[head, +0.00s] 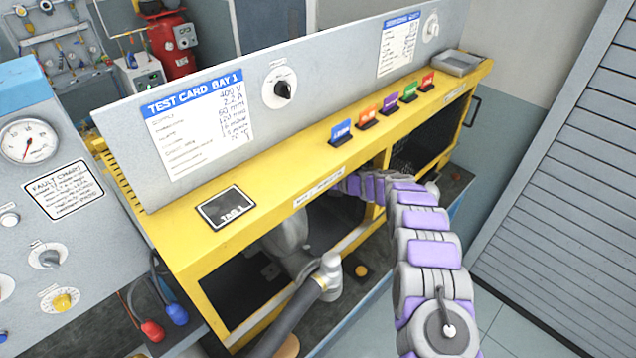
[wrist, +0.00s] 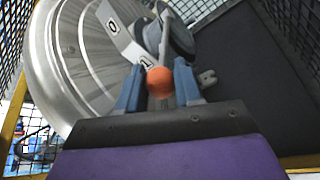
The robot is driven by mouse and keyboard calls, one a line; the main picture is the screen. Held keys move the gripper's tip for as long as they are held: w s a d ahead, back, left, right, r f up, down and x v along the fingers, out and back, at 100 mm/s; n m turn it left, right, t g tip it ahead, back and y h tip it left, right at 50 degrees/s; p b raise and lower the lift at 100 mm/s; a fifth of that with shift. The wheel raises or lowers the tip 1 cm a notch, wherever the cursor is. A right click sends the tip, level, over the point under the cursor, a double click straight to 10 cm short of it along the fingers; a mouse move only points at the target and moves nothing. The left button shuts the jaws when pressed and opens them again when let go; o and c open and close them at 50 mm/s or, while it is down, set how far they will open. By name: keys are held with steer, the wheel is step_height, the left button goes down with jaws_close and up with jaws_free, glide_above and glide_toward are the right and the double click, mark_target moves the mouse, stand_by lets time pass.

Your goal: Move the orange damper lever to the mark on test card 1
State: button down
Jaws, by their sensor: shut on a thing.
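The orange ball end of the damper lever (wrist: 160,82) sits between the blue fingers of my gripper (wrist: 160,88) in the wrist view. My gripper is shut on it. The lever's thin grey rod runs up from the ball to a dark round hub (wrist: 170,38). A light plate with dark markings (wrist: 122,32) stands beside the hub, in front of the silver blower housing (wrist: 70,60). Test card 1 (head: 198,122) is on the grey back panel in the head view, with several lines of values. My gripper and the lever are hidden there behind the yellow bench frame.
The yellow bench (head: 270,195) has black mesh openings, and my arm reaches into one. Several coloured tags (head: 390,103) stand on its top. A hose with a grey fitting (head: 328,275) is in front. A grey shutter (head: 570,170) stands at right.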

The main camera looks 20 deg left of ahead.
steer(key=shift+w+a+r, duration=0.1)
steer(key=shift+a+r, duration=0.05)
steer(key=shift+r, duration=0.35)
steer(key=c, duration=1.1)
jaws_free()
steer(key=o, duration=0.3)
steer(key=shift+a+f, duration=0.25)
steer(key=shift+a, duration=0.1)
steer(key=v, duration=0.7)
steer(key=shift+d, duration=0.1)
steer(key=shift+f, duration=0.15)
